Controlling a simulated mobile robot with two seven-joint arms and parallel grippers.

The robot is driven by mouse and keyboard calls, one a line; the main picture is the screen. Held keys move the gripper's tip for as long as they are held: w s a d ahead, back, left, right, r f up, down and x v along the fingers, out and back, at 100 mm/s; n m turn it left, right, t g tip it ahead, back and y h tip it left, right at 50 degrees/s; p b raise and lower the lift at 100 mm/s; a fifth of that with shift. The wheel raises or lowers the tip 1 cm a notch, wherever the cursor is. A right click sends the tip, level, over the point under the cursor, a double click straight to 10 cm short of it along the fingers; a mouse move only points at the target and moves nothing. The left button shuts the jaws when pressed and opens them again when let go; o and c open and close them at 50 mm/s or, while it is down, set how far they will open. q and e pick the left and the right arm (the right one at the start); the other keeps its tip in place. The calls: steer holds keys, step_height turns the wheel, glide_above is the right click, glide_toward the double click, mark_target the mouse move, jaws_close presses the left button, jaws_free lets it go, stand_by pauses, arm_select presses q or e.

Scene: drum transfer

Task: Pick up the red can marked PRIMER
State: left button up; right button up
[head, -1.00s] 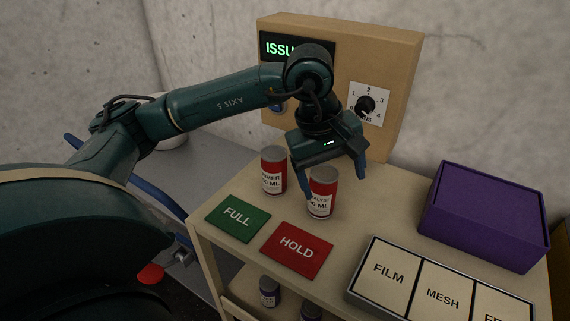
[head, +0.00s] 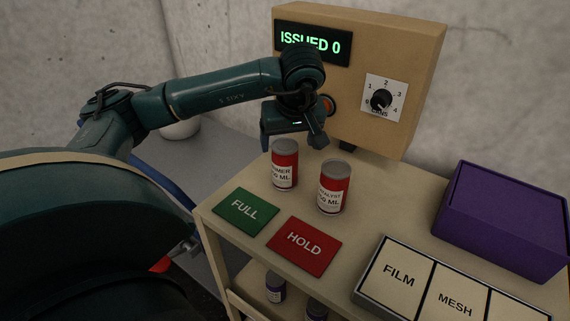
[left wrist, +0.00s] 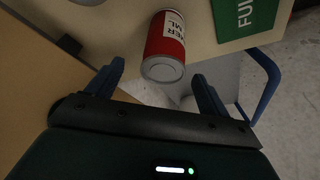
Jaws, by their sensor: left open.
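The red PRIMER can (head: 284,165) stands upright on the cart top, with a grey lid and a white label whose first letters are cut off. It also shows in the left wrist view (left wrist: 165,45), lying ahead of the space between the fingertips. A similar red CATALYST can (head: 333,187) stands to its right and nearer. My left gripper (head: 291,142) is open and empty, just behind and above the PRIMER can in the head view. In the left wrist view its fingers (left wrist: 159,74) are spread and do not appear to touch the can. My right gripper is not in view.
A green FULL mat (head: 245,211) and a red HOLD mat (head: 303,246) lie in front of the cans. A tan box with an ISSUED 0 display (head: 420,60) stands behind. A purple box (head: 505,220) and a FILM/MESH tray (head: 368,287) are at right.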

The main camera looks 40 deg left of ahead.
mark_target(285, 146)
arm_select(q)
steer(key=x, duration=0.4)
steer(key=shift+s+a+f, duration=0.15)
steer(key=shift+a+f, duration=0.05)
steer(key=shift+c, duration=0.2)
steer(key=shift+r, duration=0.1)
steer(key=c, duration=1.3)
